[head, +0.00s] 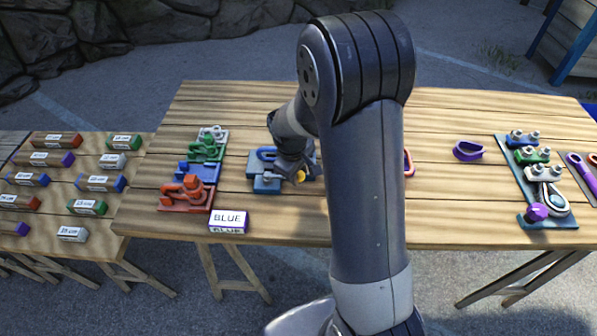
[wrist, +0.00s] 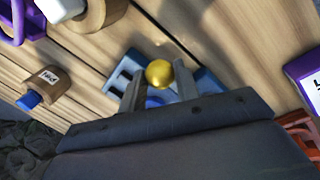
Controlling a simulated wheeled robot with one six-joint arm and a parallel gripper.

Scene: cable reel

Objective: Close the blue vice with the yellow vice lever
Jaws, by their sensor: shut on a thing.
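The blue vice (head: 266,184) stands on the table left of centre, partly hidden behind my arm in the head view. In the wrist view its blue body (wrist: 206,82) shows around and behind my fingers. The yellow vice lever ends in a round yellow knob, seen in the head view (head: 299,177) and in the wrist view (wrist: 159,73). My gripper (wrist: 157,92) is at the vice, with a finger on each side of the knob, shut on the lever. The vice jaws and the rest of the lever are mostly hidden by my gripper and wrist.
A "BLUE" sign (head: 229,219) stands at the table's front edge. A rack of coloured clamps (head: 195,172) is close on the left. A purple ring (head: 468,150) and another clamp board (head: 541,190) are on the right. A side table (head: 92,222) holds labelled blocks.

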